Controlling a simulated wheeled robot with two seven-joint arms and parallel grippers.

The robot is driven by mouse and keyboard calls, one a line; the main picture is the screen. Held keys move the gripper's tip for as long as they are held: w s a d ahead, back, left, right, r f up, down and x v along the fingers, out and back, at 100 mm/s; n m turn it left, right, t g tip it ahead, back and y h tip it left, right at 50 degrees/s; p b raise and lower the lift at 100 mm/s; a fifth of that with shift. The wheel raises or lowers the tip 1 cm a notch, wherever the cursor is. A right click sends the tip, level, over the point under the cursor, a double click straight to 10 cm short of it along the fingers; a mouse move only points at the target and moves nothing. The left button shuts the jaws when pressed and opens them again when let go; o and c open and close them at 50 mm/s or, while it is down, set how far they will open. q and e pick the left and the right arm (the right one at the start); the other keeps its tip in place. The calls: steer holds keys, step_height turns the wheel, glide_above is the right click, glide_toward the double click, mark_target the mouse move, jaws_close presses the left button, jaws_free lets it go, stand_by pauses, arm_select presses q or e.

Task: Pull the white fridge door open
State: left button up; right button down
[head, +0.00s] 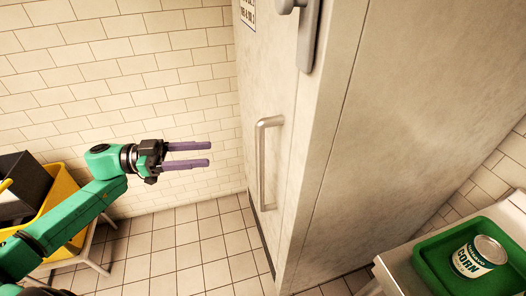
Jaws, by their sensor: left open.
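The white fridge door (272,75) stands at the centre of the head view, seen at a steep angle, and looks closed. Its vertical metal bar handle (262,165) is on the lower part of the door. A grey latch (308,35) sits higher up near the edge. My left gripper (210,154) is open and empty, its two purple fingers pointing right toward the handle. A gap shows between the fingertips and the handle. My right gripper is not in view.
A green tray (428,268) with a corn can (480,257) is on a counter (398,274) at lower right. A yellow bin (62,190) on a stand is at left, behind my arm. Tiled floor (190,240) before the door is clear.

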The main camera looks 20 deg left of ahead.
mark_target(260, 150)
arm_select(q)
steer(key=p+x, duration=0.2)
steer(key=x, duration=1.1)
steer(key=shift+w+d+r, duration=0.1)
steer(key=shift+w+d, duration=0.1)
steer(key=shift+d, duration=0.1)
steer(key=shift+w+d, duration=0.15)
steer(key=shift+d, duration=0.15)
jaws_close()
stand_by(0.4)
